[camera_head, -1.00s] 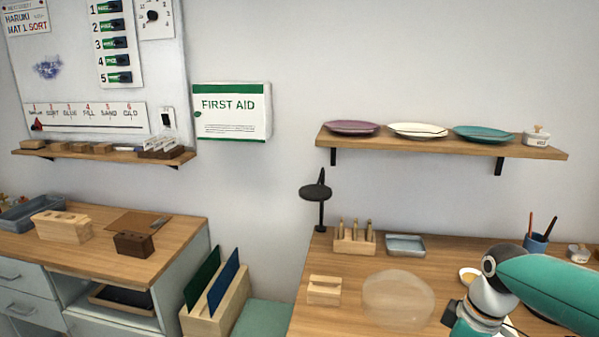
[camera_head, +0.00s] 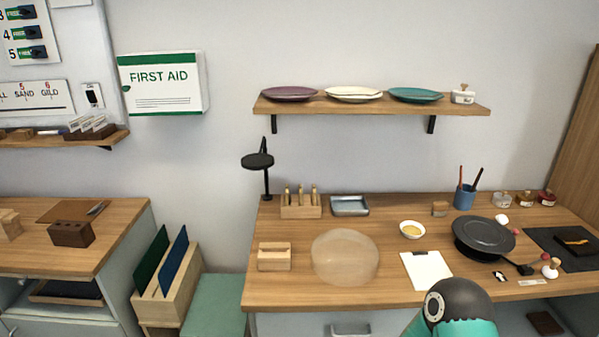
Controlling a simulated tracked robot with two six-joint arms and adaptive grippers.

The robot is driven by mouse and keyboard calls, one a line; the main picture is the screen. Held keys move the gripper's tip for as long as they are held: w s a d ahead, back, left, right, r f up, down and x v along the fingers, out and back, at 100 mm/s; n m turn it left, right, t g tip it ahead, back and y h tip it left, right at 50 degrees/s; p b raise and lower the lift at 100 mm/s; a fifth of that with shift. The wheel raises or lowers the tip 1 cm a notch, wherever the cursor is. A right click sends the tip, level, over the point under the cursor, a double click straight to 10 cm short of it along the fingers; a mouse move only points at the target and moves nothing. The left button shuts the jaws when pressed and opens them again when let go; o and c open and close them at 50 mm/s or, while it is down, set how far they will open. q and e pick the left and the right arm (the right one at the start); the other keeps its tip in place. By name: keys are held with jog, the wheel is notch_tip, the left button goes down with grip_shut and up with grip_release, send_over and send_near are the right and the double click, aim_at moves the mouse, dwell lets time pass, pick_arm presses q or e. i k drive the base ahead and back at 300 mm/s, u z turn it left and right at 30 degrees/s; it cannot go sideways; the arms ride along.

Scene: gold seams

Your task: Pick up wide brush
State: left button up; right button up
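I cannot tell for sure which thing is the wide brush. A blue cup (camera_head: 465,197) at the back right of the workbench holds a red handle (camera_head: 461,177) and a dark handle (camera_head: 478,179), both upright; their lower ends are hidden in the cup. A wooden rack (camera_head: 302,211) at the back left of the bench holds several upright brass-coloured pieces. A small white-and-wood tool (camera_head: 550,268) stands near the right front. Part of my teal and dark arm shows at the bottom right. Neither gripper is in view.
A clear round pad (camera_head: 345,257), white sheet (camera_head: 427,269), yellow-filled bowl (camera_head: 412,230) and black round turntable (camera_head: 484,238) occupy the bench (camera_head: 290,291). A black round stand (camera_head: 257,161) rises at its left edge. A shelf with plates (camera_head: 370,107) hangs above.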

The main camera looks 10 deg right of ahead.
aim_at(439, 208)
jog(key=u, duration=1.9)
jog(key=i, duration=0.1)
jog(key=z, duration=3.25)
